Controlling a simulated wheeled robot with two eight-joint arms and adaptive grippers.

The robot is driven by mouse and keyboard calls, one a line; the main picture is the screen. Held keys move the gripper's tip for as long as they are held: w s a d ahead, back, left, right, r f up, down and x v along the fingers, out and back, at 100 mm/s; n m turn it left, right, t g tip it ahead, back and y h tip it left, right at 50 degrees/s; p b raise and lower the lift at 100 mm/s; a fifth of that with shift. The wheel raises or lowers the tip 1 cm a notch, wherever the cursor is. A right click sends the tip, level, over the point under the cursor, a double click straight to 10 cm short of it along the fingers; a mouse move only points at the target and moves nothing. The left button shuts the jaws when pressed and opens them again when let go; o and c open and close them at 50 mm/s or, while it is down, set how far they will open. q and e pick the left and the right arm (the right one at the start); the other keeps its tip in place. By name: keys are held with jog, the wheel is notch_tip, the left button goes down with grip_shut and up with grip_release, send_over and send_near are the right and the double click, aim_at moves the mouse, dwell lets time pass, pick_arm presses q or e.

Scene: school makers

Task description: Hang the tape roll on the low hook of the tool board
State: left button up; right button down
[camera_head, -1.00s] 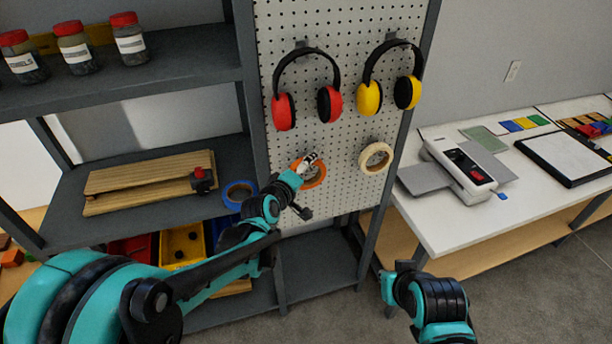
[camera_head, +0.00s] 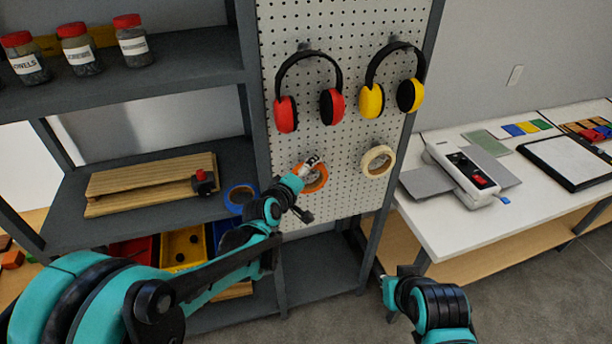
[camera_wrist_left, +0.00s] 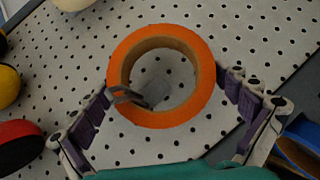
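The orange tape roll (camera_head: 314,181) is against the pegboard (camera_head: 335,205), below the red earmuffs. In the left wrist view the orange roll (camera_wrist_left: 199,100) faces me, and a grey metal hook (camera_wrist_left: 130,96) reaches into its hole close to the inner rim on the earmuff side. My left gripper (camera_head: 306,188) is at the roll. In the left wrist view its fingers (camera_wrist_left: 163,95) are spread on either side of the roll, tips close to its outer edge; they look open. My right gripper (camera_head: 398,282) is low, in front of the white table, its fingers hard to make out.
Red earmuffs (camera_head: 286,114) and yellow earmuffs (camera_head: 371,101) hang above. A cream tape roll (camera_head: 377,161) hangs to the right. A blue tape roll (camera_head: 240,198) is on the shelf (camera_head: 110,219) at left. The white table (camera_head: 440,228) holds a machine (camera_head: 462,172).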

pick_arm(q)
jog(key=v, duration=1.2)
jog(key=s+a+f+m+g+y, duration=0.1)
jog(key=s+a+f+m+g, duration=0.1)
jog(key=s, duration=0.4)
jog(key=s+a+f+m+g+y, duration=0.2)
jog(key=s+a+f+m, duration=0.1)
jog(key=s+a, duration=0.3)
jog(key=s+a+f+m+g+y, duration=0.1)
jog(key=s+a+f+m+y, duration=0.1)
jog(key=s+a+m, duration=0.2)
jog(key=s+a, duration=0.1)
jog(key=s, duration=0.2)
jog(key=shift+s+f+g, duration=0.4)
jog(key=shift+d, duration=0.1)
dwell(0.6)
